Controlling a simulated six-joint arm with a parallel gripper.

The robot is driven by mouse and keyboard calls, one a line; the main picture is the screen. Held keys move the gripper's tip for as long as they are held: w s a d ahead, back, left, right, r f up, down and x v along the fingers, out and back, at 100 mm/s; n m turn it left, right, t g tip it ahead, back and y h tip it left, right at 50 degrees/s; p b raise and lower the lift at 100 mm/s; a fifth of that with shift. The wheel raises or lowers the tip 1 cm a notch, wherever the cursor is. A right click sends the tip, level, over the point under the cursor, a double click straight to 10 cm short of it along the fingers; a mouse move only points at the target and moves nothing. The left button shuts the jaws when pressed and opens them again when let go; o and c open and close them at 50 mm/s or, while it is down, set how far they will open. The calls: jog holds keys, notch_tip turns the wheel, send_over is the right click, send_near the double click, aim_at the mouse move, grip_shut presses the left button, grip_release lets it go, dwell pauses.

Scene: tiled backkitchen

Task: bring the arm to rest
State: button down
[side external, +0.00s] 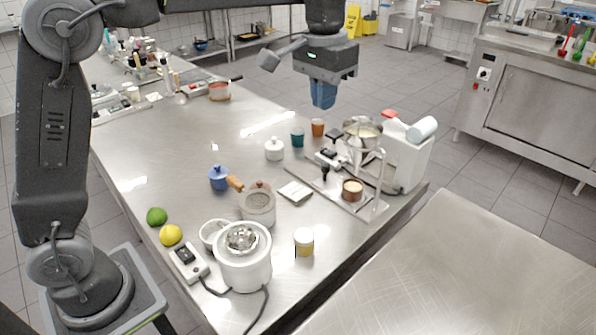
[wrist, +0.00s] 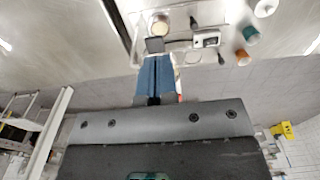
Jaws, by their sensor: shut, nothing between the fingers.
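My gripper (side external: 323,94) hangs from the arm high above the far right part of the steel table (side external: 130,170), pointing down. Its blue fingers are together with nothing between them. In the wrist view the shut fingers (wrist: 155,80) show at the centre, with the table's edge and several objects beyond them. The gripper touches nothing in either view.
Below and around the gripper stand a white machine (side external: 408,160) with a metal bowl (side external: 362,134), a teal cup (side external: 297,137) and an orange cup (side external: 318,127). Nearer are a white heater (side external: 243,270), a lemon (side external: 171,235) and a lime (side external: 157,216). The air around the gripper is clear.

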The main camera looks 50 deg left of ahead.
jog(key=s+a+r+t, duration=0.15)
jog(key=s+a, duration=0.25)
jog(key=s, duration=0.8)
jog(key=s+a+f+t, duration=0.3)
jog(key=s+f, duration=0.5)
jog(key=s, duration=0.4)
